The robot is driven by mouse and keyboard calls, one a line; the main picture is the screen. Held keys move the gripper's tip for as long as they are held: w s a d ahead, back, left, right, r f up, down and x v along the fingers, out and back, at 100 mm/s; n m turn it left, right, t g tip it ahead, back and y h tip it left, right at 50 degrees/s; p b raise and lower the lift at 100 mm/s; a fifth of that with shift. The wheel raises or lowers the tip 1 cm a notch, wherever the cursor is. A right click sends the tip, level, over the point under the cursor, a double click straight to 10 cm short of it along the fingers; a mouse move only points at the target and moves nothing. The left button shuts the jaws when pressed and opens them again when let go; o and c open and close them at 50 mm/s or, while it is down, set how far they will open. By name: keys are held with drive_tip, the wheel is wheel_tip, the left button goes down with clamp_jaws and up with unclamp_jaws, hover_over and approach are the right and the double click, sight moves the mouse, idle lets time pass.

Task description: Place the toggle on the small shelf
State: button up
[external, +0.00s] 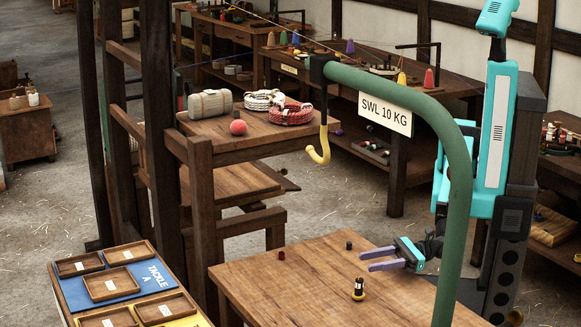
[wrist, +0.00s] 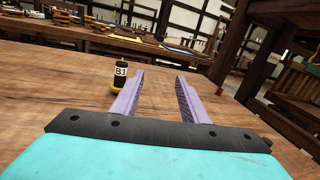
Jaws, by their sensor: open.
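On the wooden table (external: 260,285) stands a small dark upright piece with a yellow base, labelled B1 (external: 358,291); it also shows in the wrist view (wrist: 119,78), just left of the fingers. A small red cylinder (external: 281,255) and a small dark cylinder (external: 349,245) stand farther off on the table. I cannot tell which of these is the toggle. My gripper (external: 366,261) is open and empty, low over the table, its purple fingers apart in the wrist view (wrist: 159,77). A small raised wooden shelf (external: 215,128) stands behind the table, at left; whether it is the named shelf is unclear.
The raised shelf holds a canister (external: 210,104), rope coils (external: 291,113) and a red ball (external: 238,127). A green post with a yellow hook (external: 319,155) and an SWL 10 KG sign (external: 385,113) arches above the table. Labelled trays (external: 110,284) lie at left.

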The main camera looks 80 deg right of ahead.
drive_tip(key=b, duration=0.4)
approach(359, 294)
drive_tip(key=shift+m, duration=0.4)
drive_tip(key=d+r, duration=0.1)
drive_tip(key=d, duration=0.1)
drive_tip(key=s+d+r, duration=0.1)
drive_tip(key=d+r, duration=0.1)
drive_tip(key=shift+s+d+r, duration=0.1)
drive_tip(key=shift+s+d, duration=0.05)
drive_tip(key=shift+s, duration=0.05)
drive_tip(key=shift+s+g, duration=0.3)
drive_tip(key=shift+s, duration=0.3)
drive_tip(key=shift+p+x, duration=0.7)
drive_tip(key=shift+x, duration=3.75)
drive_tip(key=shift+s+r, duration=0.1)
drive_tip(key=shift+a+p+x, duration=0.25)
drive_tip(key=shift+p+x, duration=0.3)
drive_tip(key=shift+x, duration=2.1)
drive_tip(key=shift+s+r, duration=0.1)
drive_tip(key=shift+s, duration=0.05)
drive_tip(key=shift+c, duration=0.4)
